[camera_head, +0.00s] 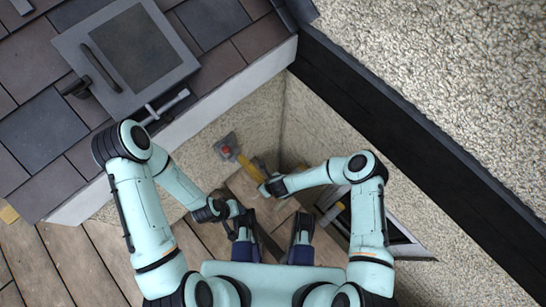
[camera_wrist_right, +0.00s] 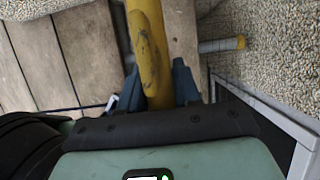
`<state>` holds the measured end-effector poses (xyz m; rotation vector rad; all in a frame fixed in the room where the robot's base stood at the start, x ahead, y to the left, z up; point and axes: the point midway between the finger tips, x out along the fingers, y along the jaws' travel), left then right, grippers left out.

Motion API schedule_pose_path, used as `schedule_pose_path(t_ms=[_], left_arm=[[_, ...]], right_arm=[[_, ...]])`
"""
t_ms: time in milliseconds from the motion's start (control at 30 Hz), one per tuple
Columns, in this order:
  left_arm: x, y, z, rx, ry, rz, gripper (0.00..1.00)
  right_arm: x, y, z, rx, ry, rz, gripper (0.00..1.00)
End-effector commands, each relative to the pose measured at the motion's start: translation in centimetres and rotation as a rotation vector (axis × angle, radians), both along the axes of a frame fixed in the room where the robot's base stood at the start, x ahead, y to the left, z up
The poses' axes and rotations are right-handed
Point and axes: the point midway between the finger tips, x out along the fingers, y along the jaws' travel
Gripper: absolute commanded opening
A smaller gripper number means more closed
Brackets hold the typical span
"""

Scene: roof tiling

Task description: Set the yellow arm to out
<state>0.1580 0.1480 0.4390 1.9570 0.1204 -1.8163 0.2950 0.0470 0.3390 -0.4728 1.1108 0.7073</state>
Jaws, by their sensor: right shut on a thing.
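The yellow arm (camera_head: 250,168) slants down and right from a grey wall bracket with a red part (camera_head: 228,147) in the head view. My right gripper (camera_head: 264,184) is at its lower end. In the right wrist view the scuffed yellow arm (camera_wrist_right: 148,45) runs down between the two dark fingers of my right gripper (camera_wrist_right: 158,90), which is shut on it. My left gripper (camera_head: 242,216) is low, to the left of the right gripper and apart from the yellow arm; its fingers are too small to read.
A grey roof hatch (camera_head: 165,52) with a dark handle is at upper left on the tiles. Wooden planks (camera_head: 100,262) lie below. A framed dark opening (camera_head: 400,232) is at lower right.

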Motion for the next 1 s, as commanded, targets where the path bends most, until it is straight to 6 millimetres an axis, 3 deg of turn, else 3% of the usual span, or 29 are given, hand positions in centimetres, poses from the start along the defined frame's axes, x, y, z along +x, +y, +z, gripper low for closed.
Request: schedule_pose_path(t_ms=[567, 600, 633, 1000], left_arm=[[-0.19, -0.08, 0.1, -0.002, 0.005, -0.002, 0.43], [-0.19, -0.08, 0.1, -0.002, 0.004, -0.001, 0.43], [-0.18, -0.08, 0.09, -0.002, 0.004, -0.001, 0.43], [-0.33, -0.15, 0.35, -0.004, 0.008, -0.004, 0.43]], right_arm=[[-0.5, 0.83, -0.13, 0.003, 0.006, -0.017, 0.0], [-0.52, 0.85, -0.13, 0.004, 0.007, -0.016, 0.42], [-0.51, 0.85, -0.13, 0.004, 0.007, -0.016, 0.52], [-0.38, 0.59, 0.39, 0.001, 0.001, -0.016, 0.53]])
